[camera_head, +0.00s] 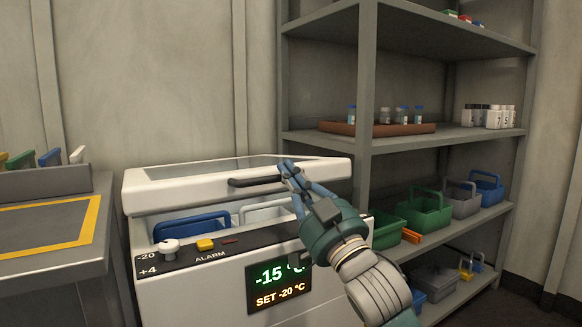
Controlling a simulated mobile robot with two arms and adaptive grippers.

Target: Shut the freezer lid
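The white chest freezer (215,296) stands at the centre left. Its lid (150,196) has a glass pane and a dark handle (252,182) along its front edge. The lid is partly open, with a gap in front showing a blue basket (190,226) and a pale basket inside. My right gripper (289,172) is at the lid's front edge, its fingertips at the handle's right end. It looks in contact or very close; I cannot tell which, nor whether the fingers are closed. My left gripper is not in view.
The freezer panel has a knob (168,247), a yellow button (205,244) and a display (279,284) reading -15 °C, set -20 °C. A grey bench (40,270) stands at left. Grey shelving (455,138) with vials, bottles and baskets stands close at right.

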